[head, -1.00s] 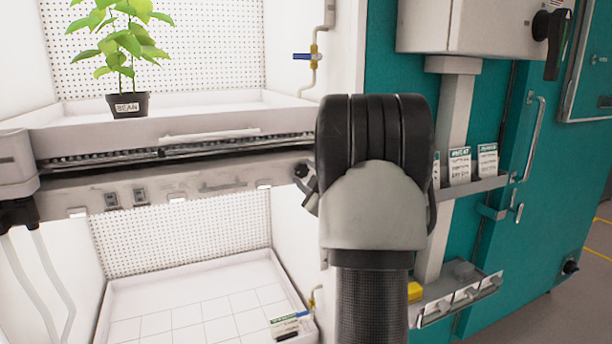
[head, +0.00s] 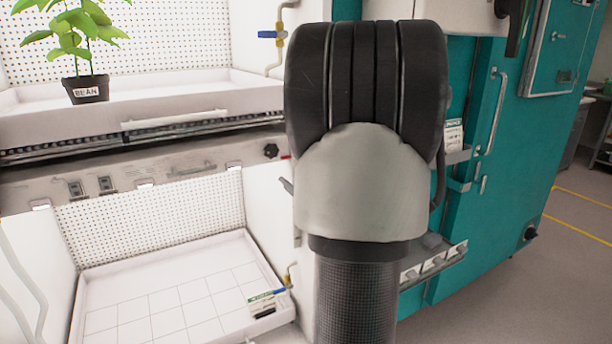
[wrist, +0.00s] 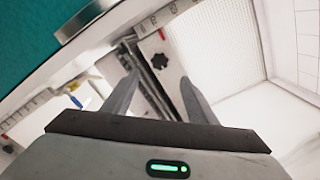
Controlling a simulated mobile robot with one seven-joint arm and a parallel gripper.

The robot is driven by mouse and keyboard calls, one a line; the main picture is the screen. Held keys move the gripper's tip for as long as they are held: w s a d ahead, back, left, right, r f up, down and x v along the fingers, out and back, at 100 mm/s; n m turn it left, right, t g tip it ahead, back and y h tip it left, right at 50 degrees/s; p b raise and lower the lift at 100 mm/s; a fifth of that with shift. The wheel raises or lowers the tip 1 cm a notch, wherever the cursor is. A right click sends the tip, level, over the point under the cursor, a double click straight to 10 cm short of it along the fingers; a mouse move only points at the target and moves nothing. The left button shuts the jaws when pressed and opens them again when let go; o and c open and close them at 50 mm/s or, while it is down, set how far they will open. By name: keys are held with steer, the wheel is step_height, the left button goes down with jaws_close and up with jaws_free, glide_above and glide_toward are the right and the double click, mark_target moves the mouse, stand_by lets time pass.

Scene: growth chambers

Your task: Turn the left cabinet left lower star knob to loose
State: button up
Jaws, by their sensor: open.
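A black star knob (head: 270,151) sits at the right end of the grey beam below the upper shelf in the head view. It also shows in the wrist view (wrist: 159,61), ahead of and between my fingertips. I cannot tell from these frames whether it is the left lower one. My gripper (wrist: 160,78) is open, with nothing between its fingers, and looks short of the knob, apart from it. In the head view my own arm hides most of the gripper.
A potted bean plant (head: 87,88) stands on the upper shelf. A white tray (head: 88,290) lies in the lower chamber, with a blue-handled valve (head: 272,35) on the upper side wall. A teal cabinet (head: 500,190) stands right; open floor (head: 550,270) lies beyond it.

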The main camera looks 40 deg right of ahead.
steer(key=v, duration=0.5)
steer(key=shift+s, duration=0.3)
steer(key=shift+a, duration=0.1)
